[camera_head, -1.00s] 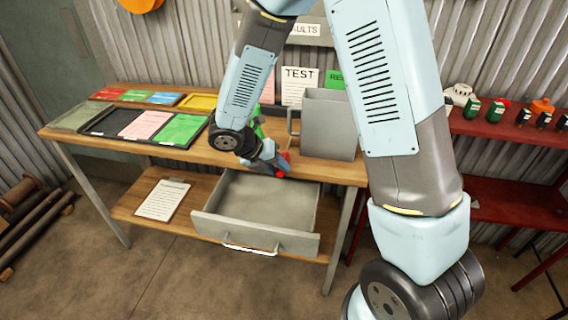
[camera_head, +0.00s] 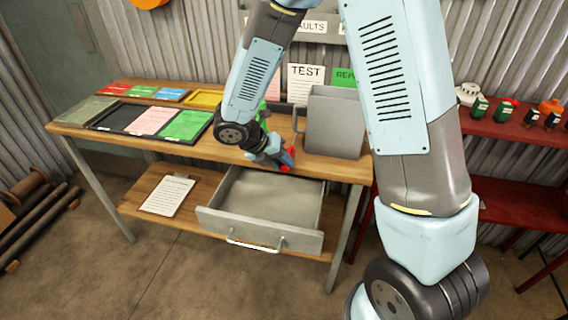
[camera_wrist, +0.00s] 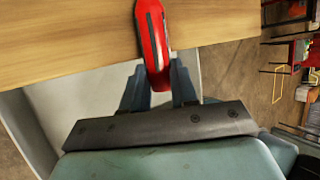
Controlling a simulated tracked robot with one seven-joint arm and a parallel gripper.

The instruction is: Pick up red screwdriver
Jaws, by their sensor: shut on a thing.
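The red screwdriver (camera_wrist: 152,40) shows in the wrist view as a red handle with a dark stripe. It runs from the top edge of the picture down between my two fingers. My gripper (camera_wrist: 160,82) is shut on it. In the head view a small red part of the screwdriver (camera_head: 288,161) shows at my gripper (camera_head: 280,158), by the bench's front edge, above the back of the open drawer. The rest of the screwdriver is hidden there by the gripper and arm.
The wooden bench (camera_head: 225,152) carries an open grey drawer (camera_head: 262,237), which looks empty. Colored sheets and trays (camera_head: 185,125) lie at left. A red shelf (camera_head: 500,140) with small items stands at right.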

